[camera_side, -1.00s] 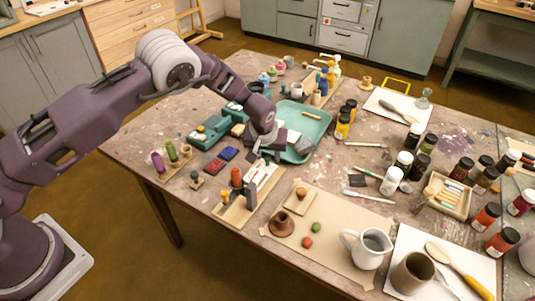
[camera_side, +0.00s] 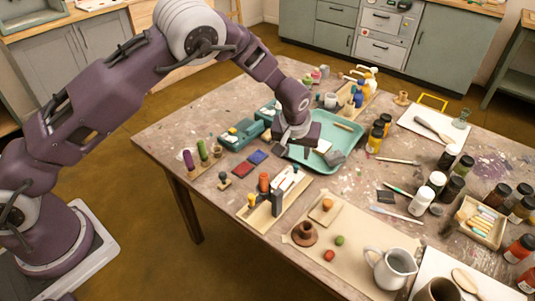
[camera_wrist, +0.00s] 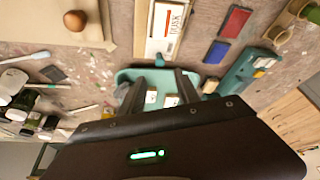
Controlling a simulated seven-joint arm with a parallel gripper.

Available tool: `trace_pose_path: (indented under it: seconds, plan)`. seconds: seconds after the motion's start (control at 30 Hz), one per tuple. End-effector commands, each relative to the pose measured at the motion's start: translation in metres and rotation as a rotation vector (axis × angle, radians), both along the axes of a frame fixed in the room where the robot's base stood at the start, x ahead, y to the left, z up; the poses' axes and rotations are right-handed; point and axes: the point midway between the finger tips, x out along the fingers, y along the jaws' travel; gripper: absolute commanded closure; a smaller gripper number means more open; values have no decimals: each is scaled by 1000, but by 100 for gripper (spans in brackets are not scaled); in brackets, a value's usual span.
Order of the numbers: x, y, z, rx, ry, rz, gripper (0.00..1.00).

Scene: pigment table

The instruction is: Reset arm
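My gripper (camera_side: 284,152) hangs over the near-left edge of the teal tray (camera_side: 345,132) in the side view. In the wrist view its two dark fingers (camera_wrist: 161,82) stand apart, with nothing seen held between them. Beyond them, the teal tray (camera_wrist: 128,75) holds small pale-topped blocks (camera_wrist: 151,97). In the side view a grey block (camera_side: 334,158) lies in the tray, to the right of my gripper. My gripper hides part of the tray.
A wooden holder with a labelled card (camera_side: 287,178) lies in front of my gripper. Red (camera_side: 243,169) and blue (camera_side: 258,157) pads and a teal box (camera_side: 242,133) are to its left.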

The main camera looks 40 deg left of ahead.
Motion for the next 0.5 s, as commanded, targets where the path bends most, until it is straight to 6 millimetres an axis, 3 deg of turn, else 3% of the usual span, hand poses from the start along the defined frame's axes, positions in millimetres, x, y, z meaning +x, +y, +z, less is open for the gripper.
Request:
trace_pose_path:
  seconds: [0.07, 0.13, 0.27, 0.3, 0.37, 0.4, 0.5]
  plan:
    - [-3, 5, 27, -19, -4, 4, 61]
    - [-16, 16, 72, -48, -6, 1, 61]
    - [-73, 40, 169, -107, -6, -43, 61]
    - [-96, 47, 195, -120, -11, -67, 61]
    - [-136, 56, 230, -132, -21, -110, 61]
    - [-165, 62, 249, -134, -31, -143, 61]
    - [-241, 73, 279, -116, -57, -229, 61]
